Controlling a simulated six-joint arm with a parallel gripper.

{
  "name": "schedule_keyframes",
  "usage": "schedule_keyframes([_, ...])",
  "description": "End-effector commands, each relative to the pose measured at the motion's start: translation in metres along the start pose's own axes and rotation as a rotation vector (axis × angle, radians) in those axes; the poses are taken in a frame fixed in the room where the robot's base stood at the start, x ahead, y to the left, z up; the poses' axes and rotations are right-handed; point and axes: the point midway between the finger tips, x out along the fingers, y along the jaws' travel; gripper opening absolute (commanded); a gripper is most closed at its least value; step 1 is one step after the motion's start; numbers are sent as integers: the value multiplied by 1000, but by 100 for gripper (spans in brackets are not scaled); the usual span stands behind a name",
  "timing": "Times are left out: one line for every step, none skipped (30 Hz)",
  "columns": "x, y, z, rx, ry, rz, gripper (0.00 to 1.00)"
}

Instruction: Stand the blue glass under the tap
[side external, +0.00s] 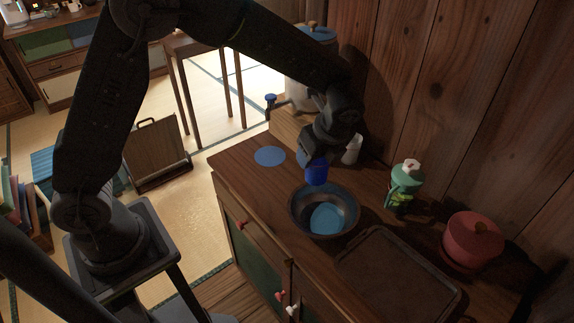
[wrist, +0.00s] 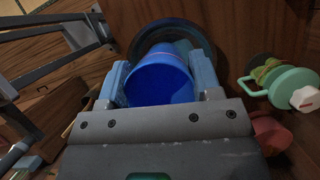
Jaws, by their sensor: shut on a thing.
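The blue glass (side external: 317,174) is between the fingers of my gripper (side external: 315,158), which is shut on it. The glass is held over the back rim of the dark bowl (side external: 296,206). A tap with a blue knob (side external: 271,98) shows at the left of a pale container with a blue lid (side external: 318,33). My arm hides part of the container. A flat blue disc (side external: 269,156) lies on the counter in front of that tap.
The bowl has a light blue patch (side external: 327,219) inside. A white cup (side external: 353,148) stands right of my gripper. The counter around the disc is clear.

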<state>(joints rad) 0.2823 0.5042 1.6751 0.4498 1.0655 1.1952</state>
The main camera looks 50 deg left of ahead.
Motion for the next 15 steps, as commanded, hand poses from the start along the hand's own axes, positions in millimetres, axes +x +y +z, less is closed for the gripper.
schedule_keyframes([5,0,2,-113,1,49,32])
schedule_keyframes([8,0,4,-186,0,81,32])
schedule_keyframes([11,1,5,-286,1,122,32])
schedule_keyframes([13,2,6,-361,0,154,32])
schedule_keyframes([16,2,7,-438,1,185,32])
schedule_keyframes([18,3,8,-540,1,228,32])
schedule_keyframes([21,4,9,-618,1,261,32])
schedule_keyframes([23,4,10,-695,0,292,32])
schedule_keyframes([25,6,11,-796,0,335,32])
schedule_keyframes([27,6,11,-872,1,367,32])
schedule_keyframes([28,6,12,-946,1,397,32])
schedule_keyframes([30,7,13,-1041,2,436,32])
schedule_keyframes([32,8,13,-1108,2,464,32])
schedule_keyframes([33,8,14,-1172,1,490,32])
schedule_keyframes([35,9,14,-1251,2,523,32])
